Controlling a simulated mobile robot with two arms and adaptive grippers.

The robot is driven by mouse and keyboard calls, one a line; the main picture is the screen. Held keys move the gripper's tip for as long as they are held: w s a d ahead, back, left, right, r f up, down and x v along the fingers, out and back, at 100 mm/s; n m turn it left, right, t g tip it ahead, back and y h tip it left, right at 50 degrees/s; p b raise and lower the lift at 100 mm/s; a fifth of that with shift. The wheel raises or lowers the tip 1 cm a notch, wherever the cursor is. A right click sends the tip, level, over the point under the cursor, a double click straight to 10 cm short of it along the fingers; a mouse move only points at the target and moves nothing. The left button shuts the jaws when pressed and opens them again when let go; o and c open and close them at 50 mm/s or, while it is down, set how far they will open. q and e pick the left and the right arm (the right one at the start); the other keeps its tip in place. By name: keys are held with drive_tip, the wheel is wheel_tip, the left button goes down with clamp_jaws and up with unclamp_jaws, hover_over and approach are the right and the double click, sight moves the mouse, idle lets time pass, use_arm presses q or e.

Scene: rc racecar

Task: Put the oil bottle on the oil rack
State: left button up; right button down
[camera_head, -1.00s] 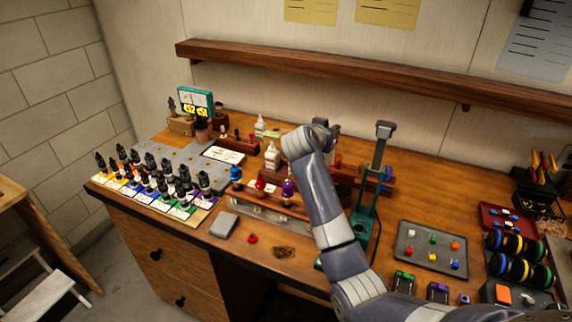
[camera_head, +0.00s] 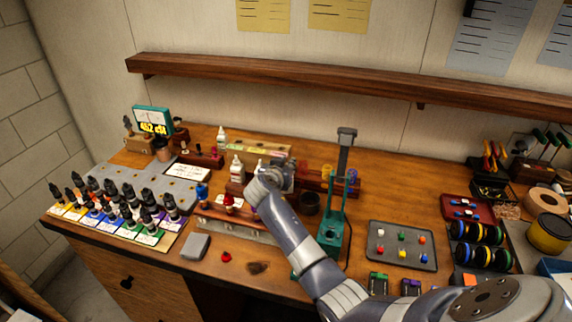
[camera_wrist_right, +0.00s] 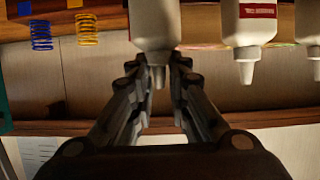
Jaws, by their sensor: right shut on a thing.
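My right gripper (camera_wrist_right: 158,75) is shut on a white oil bottle (camera_wrist_right: 155,25), whose pale nozzle shows between the fingers in the right wrist view. That view is inverted, so the nozzle points down the picture. In the head view my right wrist hides the fingers; a sliver of white bottle (camera_head: 258,166) shows beside it. Two more white bottles, a nearer one (camera_head: 237,169) and a farther one (camera_head: 221,139), stand to its left. A pale, long rack (camera_head: 250,148) lies behind them; I cannot tell whether it is the oil rack. My left gripper is out of view.
A green stand (camera_head: 334,220) rises right of my wrist. A rail with coloured knobs (camera_head: 240,222) lies in front. Dark bottles on coloured cards (camera_head: 150,238) fill the left. A grey parts tray (camera_head: 378,256) lies right. A wooden shelf (camera_head: 300,80) spans the wall.

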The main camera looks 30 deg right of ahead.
drive_tip(key=c, duration=1.5)
unclamp_jaws()
drive_tip(key=shift+b+v, duration=0.35)
drive_tip(key=shift+v, duration=0.4)
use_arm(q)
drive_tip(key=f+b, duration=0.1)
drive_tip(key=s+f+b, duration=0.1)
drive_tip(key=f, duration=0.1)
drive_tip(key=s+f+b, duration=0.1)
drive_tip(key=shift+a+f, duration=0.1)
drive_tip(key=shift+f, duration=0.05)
use_arm(e)
drive_tip(key=v, duration=1)
drive_tip(key=shift+a+r, duration=0.15)
drive_tip(key=shift+a, duration=0.15)
